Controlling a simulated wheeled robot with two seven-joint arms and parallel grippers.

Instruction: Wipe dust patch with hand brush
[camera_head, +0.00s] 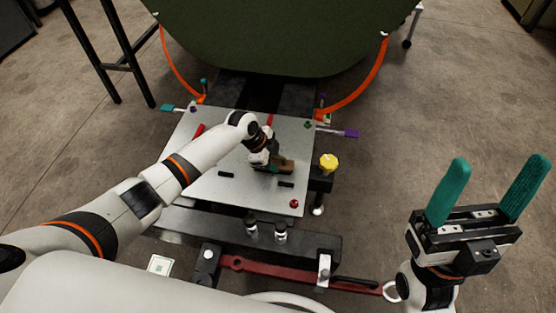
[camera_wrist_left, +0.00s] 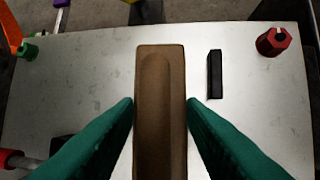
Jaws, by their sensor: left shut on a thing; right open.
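The hand brush, a brown wooden block, shows in the head view (camera_head: 286,167) over the grey metal panel (camera_head: 205,185). In the left wrist view the brush (camera_wrist_left: 160,95) lies lengthwise between two green fingers. My left gripper (camera_head: 270,160) is shut on it; the arm partly hides the fingers in the head view. The brush's underside is hidden, so I cannot tell whether it touches the panel. My right gripper (camera_head: 488,192) is open and empty, off the panel's right side. I cannot make out a distinct dust patch.
Black strips (camera_head: 226,174), a red knob (camera_head: 294,203) and a green knob (camera_head: 308,125) stand on the panel. A yellow knob (camera_head: 328,162) is at its right edge. A dark green curved shell (camera_head: 290,35) rises behind. A red wrench (camera_head: 300,275) lies in front.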

